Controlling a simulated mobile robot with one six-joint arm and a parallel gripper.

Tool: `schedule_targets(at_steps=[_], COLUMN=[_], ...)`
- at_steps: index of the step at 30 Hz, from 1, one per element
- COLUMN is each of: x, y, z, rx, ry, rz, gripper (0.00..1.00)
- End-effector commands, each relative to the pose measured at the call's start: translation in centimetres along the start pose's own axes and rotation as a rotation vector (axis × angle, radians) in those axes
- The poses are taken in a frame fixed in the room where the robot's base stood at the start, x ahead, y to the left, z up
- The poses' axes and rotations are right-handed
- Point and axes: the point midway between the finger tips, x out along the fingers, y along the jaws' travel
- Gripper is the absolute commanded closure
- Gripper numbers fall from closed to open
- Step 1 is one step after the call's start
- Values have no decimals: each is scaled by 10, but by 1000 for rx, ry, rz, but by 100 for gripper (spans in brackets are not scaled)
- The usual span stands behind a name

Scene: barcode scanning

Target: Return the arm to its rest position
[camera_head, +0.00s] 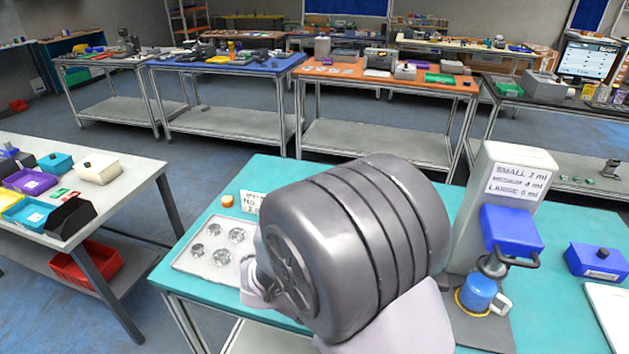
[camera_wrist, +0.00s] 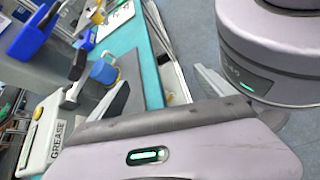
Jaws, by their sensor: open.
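My gripper (camera_wrist: 140,75) shows in the wrist view with its two fingers spread wide apart and nothing held between them. Its pale body with a green light fills the bottom of that view. In the head view my grey arm is folded large over the teal table (camera_head: 262,172), and it hides most or all of the gripper. A blue mug (camera_head: 478,293) with a white handle stands under the dispenser (camera_head: 497,180). The mug (camera_wrist: 103,71) also shows in the wrist view, beyond the fingers and apart from them.
A metal tray (camera_head: 205,262) with several round parts lies left of my arm. A blue box (camera_head: 597,260) stands at the right. A white GREASE-labelled object (camera_wrist: 40,135) is near the left finger in the wrist view. A grey table (camera_head: 140,172) with coloured bins stands left, across a floor gap.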

Motion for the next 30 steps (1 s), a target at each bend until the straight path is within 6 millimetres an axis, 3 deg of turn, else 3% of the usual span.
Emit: schedule_targets(at_steps=[5,10,15,19,30], x=[-2,-30,-60,-69,-71], y=[-22,-42,-38,-34,-33], z=[43,76,99,108,109], rx=[371,918,1310,1422,1427], ry=[304,721,1029,1122,1130], rz=[-322,-695,-914,-974,-979], gripper=[8,8,8,8,8])
